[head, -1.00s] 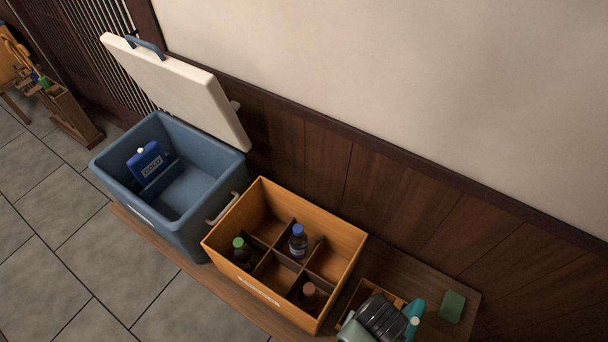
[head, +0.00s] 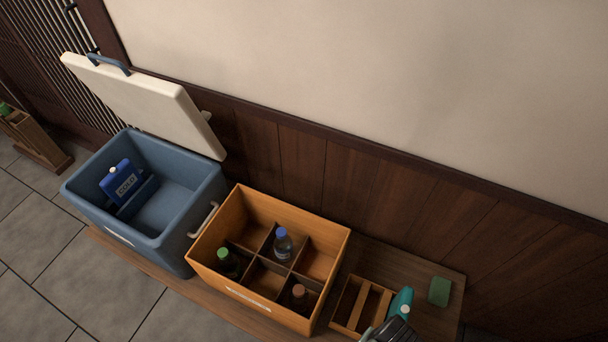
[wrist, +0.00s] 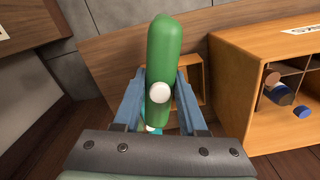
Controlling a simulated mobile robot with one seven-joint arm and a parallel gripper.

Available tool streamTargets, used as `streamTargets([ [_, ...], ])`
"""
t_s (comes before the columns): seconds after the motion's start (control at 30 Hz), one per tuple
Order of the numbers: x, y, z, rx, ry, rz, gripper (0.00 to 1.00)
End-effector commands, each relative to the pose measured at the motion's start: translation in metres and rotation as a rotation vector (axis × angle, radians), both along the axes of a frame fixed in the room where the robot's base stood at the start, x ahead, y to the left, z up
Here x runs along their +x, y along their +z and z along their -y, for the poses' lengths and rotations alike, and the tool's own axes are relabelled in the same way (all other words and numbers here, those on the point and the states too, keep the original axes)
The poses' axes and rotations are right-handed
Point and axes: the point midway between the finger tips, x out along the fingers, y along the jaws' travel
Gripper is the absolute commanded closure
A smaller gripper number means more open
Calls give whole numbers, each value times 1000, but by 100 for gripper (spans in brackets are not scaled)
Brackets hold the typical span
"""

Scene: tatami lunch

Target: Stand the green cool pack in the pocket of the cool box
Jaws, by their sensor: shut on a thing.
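My gripper (wrist: 158,100) is shut on the green cool pack (wrist: 160,45), a rounded slab with a white cap, held between the two blue fingers in the wrist view.
An orange crate (head: 228,283) with dividers and several bottles stands between the cool box and my gripper. A small wooden tray (head: 362,302) and a green block (head: 439,291) are on the wooden bench (head: 400,262). The panelled wall runs close behind.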

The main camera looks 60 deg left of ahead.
Motion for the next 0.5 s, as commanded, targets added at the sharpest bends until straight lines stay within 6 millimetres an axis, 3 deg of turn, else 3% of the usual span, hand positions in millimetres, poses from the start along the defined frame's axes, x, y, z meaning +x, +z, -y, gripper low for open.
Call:
streamTargets([
  [0.2, 14, -11, 25, 1, -159, 3, 100],
  [0.5, 23, -19, 43, 1, -272, 3, 100],
])
